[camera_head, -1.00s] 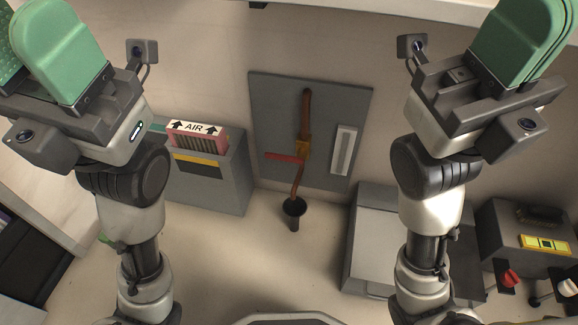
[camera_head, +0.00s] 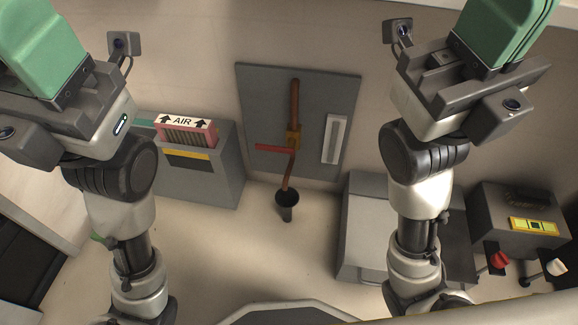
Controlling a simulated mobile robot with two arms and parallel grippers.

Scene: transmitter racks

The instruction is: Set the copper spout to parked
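The copper spout (camera_head: 288,171) hangs below a brass joint (camera_head: 293,138) at the foot of a vertical copper pipe (camera_head: 295,104) on a grey wall panel (camera_head: 265,105). It slants slightly down-left, its lower end at the mouth of a black cup (camera_head: 287,208). A red bar (camera_head: 273,148) points left from near the joint. My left gripper (camera_head: 42,45), with green fingers, is at the upper left, apart from the panel. My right gripper (camera_head: 505,30) is at the upper right, also apart. The frame edge cuts off both sets of fingertips, so their opening cannot be told.
A grey box with an AIR label (camera_head: 188,125) and a yellow strip stands left of the panel. A pale vertical slot plate (camera_head: 334,139) is right of the pipe. A grey cabinet (camera_head: 365,225) stands at lower right, with a red knob (camera_head: 498,262) farther right. Floor around the cup is clear.

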